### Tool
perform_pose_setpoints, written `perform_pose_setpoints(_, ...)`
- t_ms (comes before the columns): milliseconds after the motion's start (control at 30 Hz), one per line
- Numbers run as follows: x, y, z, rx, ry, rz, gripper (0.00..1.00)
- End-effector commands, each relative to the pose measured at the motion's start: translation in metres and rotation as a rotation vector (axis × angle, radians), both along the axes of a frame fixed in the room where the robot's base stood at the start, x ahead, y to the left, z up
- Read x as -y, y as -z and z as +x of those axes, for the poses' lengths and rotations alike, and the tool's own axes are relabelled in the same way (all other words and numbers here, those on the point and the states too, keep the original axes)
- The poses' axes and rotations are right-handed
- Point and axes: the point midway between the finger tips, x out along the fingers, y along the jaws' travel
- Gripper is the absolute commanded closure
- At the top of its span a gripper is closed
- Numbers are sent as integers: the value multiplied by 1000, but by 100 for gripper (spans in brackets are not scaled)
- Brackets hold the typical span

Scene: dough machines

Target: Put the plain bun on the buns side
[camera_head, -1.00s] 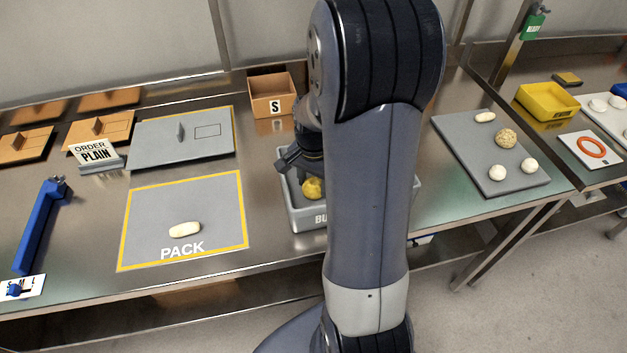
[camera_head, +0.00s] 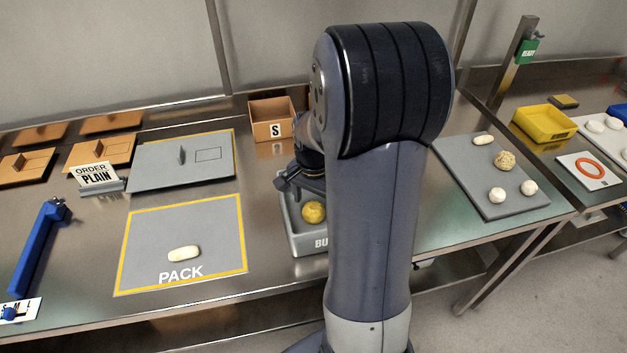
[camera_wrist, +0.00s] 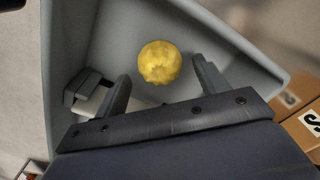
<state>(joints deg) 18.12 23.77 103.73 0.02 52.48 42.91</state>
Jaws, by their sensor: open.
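My gripper (camera_wrist: 162,70) is open and points down into a grey bin (camera_wrist: 262,65) whose label, partly hidden by my arm, starts with "BU". A round yellow-brown bun (camera_wrist: 159,62) lies in the bin; in the wrist view it is between and just beyond the fingertips, with gaps on both sides. The same bun (camera_head: 313,212) shows in the head view beside my gripper (camera_head: 290,186). Whether it is the plain bun I cannot tell for sure. My arm hides the bin's right part. A small dark and white item (camera_wrist: 88,92) shows by the left finger.
A pale oblong roll (camera_head: 183,253) lies on the PACK mat (camera_head: 220,225). An ORDER PLAIN sign (camera_head: 97,178) stands behind it. A brown S box (camera_head: 272,112) stands behind the bin. At right, a grey board (camera_head: 462,160) holds several dough pieces.

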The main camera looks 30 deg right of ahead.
Motion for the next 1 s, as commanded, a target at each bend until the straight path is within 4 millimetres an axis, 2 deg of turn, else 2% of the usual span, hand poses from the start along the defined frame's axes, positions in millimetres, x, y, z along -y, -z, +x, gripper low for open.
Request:
perform_pose_setpoints(200, 0, -51, 1, 7, 0, -2, 31)
perform_pose_setpoints(433, 0, -89, 1, 3, 0, -1, 31)
perform_pose_setpoints(600, 0, -100, 0, 1, 0, 0, 31)
perform_pose_setpoints(1000, 0, -101, 0, 0, 0, 0, 31)
